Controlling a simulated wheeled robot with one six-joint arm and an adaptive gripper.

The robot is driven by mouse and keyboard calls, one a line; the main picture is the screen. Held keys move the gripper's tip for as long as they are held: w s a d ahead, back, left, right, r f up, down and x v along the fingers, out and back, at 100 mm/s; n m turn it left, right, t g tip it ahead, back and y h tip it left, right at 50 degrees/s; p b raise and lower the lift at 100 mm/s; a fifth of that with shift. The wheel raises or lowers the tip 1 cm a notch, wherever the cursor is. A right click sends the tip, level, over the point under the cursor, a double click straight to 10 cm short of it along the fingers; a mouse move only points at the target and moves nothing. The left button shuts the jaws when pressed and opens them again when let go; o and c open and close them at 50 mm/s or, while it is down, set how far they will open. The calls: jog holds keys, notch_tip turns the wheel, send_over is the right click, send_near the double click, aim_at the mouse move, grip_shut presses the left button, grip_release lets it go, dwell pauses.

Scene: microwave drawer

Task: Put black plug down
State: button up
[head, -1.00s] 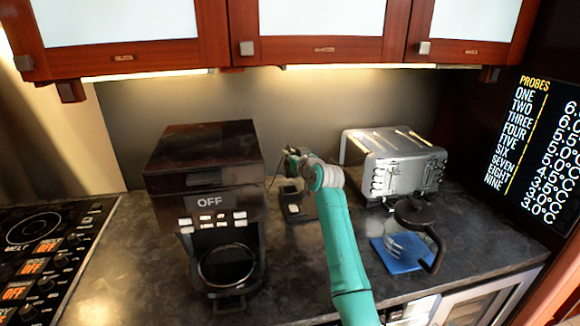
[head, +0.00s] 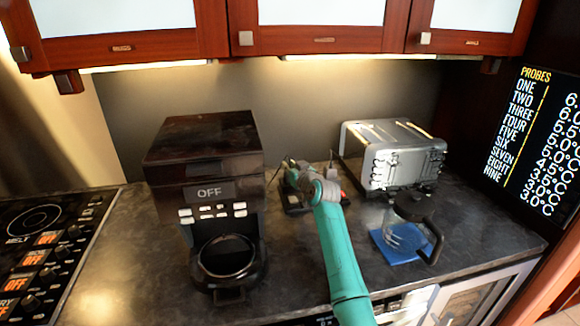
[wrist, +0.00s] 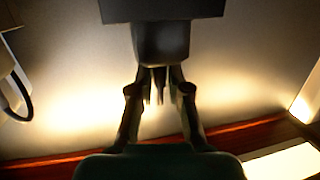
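In the wrist view the black plug (wrist: 162,44) is a dark block with thin prongs pointing toward the camera. My gripper's two fingers (wrist: 160,75) close in on its sides, and it appears held between them. A dark boxy item (head: 296,208) is on the counter just below my gripper, partly hidden by my arm.
A coffee maker (head: 205,160) reading OFF stands left of my arm. A silver toaster (head: 392,160) stands to the right at the back. A glass carafe with a black handle (head: 408,232) is on a blue mat (head: 386,256). Cabinets (head: 320,40) hang above. The front counter (head: 125,268) has bare room.

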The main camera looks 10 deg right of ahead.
jog(key=shift+o, duration=0.8)
jog(key=shift+f, duration=0.1)
jog(key=v, duration=1)
jog(key=shift+o, duration=0.5)
jog(key=shift+s+d+r, duration=0.1)
jog(key=shift+s+r, duration=0.15)
jog(key=shift+r, duration=0.1)
jog(key=x, duration=0.5)
jog(key=shift+f+x, duration=0.15)
jog(key=shift+x, duration=1.3)
jog(key=shift+f+x, duration=0.15)
jog(key=shift+x, duration=1.25)
grip_shut()
